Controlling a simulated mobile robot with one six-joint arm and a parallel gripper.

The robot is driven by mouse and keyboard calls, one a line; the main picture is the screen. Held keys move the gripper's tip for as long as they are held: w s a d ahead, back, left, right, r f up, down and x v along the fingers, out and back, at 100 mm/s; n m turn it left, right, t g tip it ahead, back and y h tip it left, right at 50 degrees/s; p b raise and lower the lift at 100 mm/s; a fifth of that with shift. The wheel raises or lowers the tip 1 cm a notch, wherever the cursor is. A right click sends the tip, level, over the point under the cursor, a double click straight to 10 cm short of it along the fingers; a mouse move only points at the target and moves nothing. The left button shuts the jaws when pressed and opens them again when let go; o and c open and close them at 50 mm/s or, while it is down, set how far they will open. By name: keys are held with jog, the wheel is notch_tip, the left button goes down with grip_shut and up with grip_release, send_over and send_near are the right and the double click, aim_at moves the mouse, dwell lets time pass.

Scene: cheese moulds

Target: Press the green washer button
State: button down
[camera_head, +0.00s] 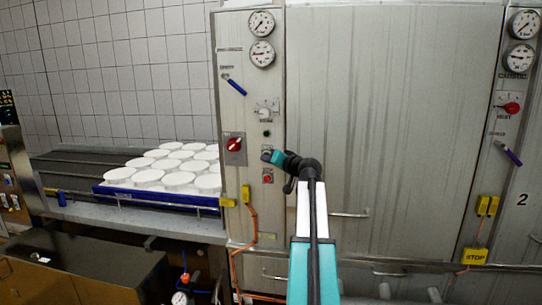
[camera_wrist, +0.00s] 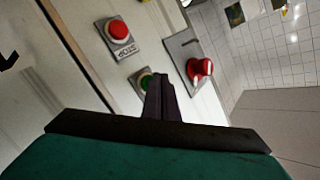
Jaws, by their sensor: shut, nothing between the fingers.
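The green washer button (camera_wrist: 145,80) shows in the wrist view on a small grey plate on the pale panel. My gripper's shut fingertips (camera_wrist: 160,80) overlap its right edge in that view; I cannot tell whether they touch it. In the head view my gripper (camera_head: 268,157) is in front of the narrow control panel (camera_head: 240,110), with its tip over the spot just above the red button (camera_head: 267,179). The green button is hidden there behind the gripper. The red button also shows in the wrist view (camera_wrist: 117,31), on its own labelled plate.
A red rotary switch (camera_head: 234,144) sits left of the buttons and also shows in the wrist view (camera_wrist: 200,67). Gauges and a blue-handled lever (camera_head: 236,87) are higher on the panel. White moulds stand on a blue tray (camera_head: 160,201) at left.

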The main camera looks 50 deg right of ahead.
jog(key=shift+w+d+b, duration=0.3)
jog(key=shift+d+b, duration=0.05)
jog(key=shift+d, duration=0.1)
dwell(1.0)
jog(key=shift+s+a, duration=0.5)
jog(key=shift+a, duration=0.3)
jog(key=shift+a, duration=0.1)
dwell(0.4)
jog(key=shift+s+a+b, duration=0.2)
jog(key=shift+s+a, duration=0.5)
jog(key=shift+a, duration=0.35)
jog(key=shift+s+a+b, duration=0.15)
jog(key=shift+s+a, duration=0.5)
jog(key=shift+a, duration=0.35)
